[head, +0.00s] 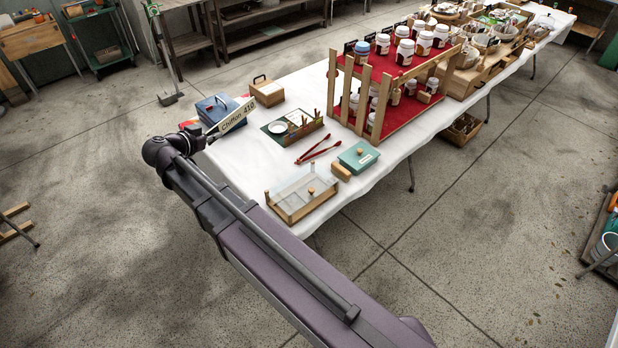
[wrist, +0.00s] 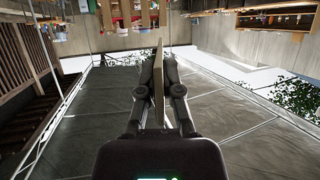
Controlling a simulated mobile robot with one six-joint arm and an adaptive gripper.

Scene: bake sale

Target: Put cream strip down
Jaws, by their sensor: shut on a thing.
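The cream strip (head: 238,115) has dark lettering and a number on it. My gripper (head: 212,133) is shut on its lower left end, and the strip slants up to the right. In the head view it appears in front of the near left end of the white-covered table (head: 240,150); its exact height is hard to tell. In the wrist view the strip (wrist: 159,85) shows edge-on as a thin tan upright between the two fingers of my gripper (wrist: 158,70).
A blue box (head: 216,106) is beside the strip, partly hidden. A wooden box (head: 267,94), a green tray (head: 277,128), red tongs (head: 318,151), a teal box (head: 358,157) and a clear-lidded wooden case (head: 290,208) stand on the table. A red-shelved jar rack (head: 402,72) is behind.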

